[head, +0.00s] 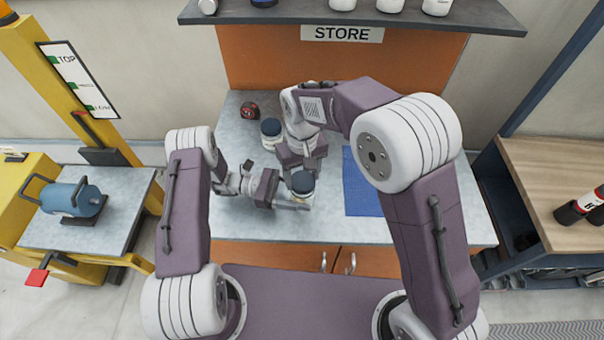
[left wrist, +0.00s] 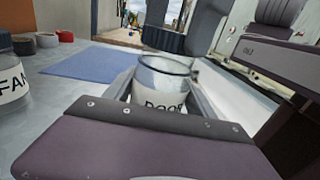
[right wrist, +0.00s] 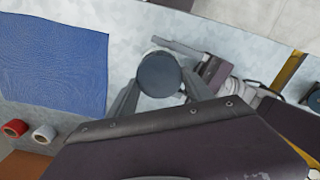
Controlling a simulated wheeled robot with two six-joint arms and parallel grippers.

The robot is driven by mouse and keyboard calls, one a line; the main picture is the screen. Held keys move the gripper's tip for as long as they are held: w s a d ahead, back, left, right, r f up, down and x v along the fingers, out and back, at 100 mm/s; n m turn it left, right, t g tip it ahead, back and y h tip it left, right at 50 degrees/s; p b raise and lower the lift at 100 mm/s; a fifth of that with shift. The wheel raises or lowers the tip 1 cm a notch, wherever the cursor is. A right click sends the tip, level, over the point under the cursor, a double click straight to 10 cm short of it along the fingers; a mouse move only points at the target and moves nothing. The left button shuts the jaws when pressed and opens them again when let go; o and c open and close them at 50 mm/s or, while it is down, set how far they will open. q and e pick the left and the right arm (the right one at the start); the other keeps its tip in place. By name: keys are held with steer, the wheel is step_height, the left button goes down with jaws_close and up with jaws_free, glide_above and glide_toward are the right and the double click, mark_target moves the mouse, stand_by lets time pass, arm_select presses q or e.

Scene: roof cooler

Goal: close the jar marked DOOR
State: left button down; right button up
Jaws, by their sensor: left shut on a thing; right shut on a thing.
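The clear jar marked DOOR (left wrist: 160,98) is upright, with its round rim bare in the left wrist view. My left gripper (head: 294,200) is shut around its body from the left. My right gripper (head: 302,172) reaches down from above and is shut on a dark blue ribbed lid (left wrist: 165,40). The lid also shows from above in the right wrist view (right wrist: 158,74). In the left wrist view the lid appears above the jar's rim with a gap between. I cannot tell how exactly they line up.
Another jar (head: 271,132) with a dark lid, its label partly cut off in the left wrist view (left wrist: 14,85), stands behind on the grey counter (head: 235,225). A blue mat (head: 361,185) lies to the right. A shelf (head: 270,15) overhangs the back.

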steer(key=shift+f, duration=0.55)
steer(key=m, duration=0.8)
steer(key=shift+d, duration=0.15)
steer(key=m, duration=0.6)
steer(key=shift+m, duration=0.3)
steer(key=m, duration=0.3)
steer(key=shift+s+d, duration=0.1)
steer(key=m, duration=0.6)
steer(key=shift+s+m, duration=0.1)
steer(key=shift+m, duration=0.2)
steer(key=m, duration=0.8)
steer(key=shift+s, duration=0.1)
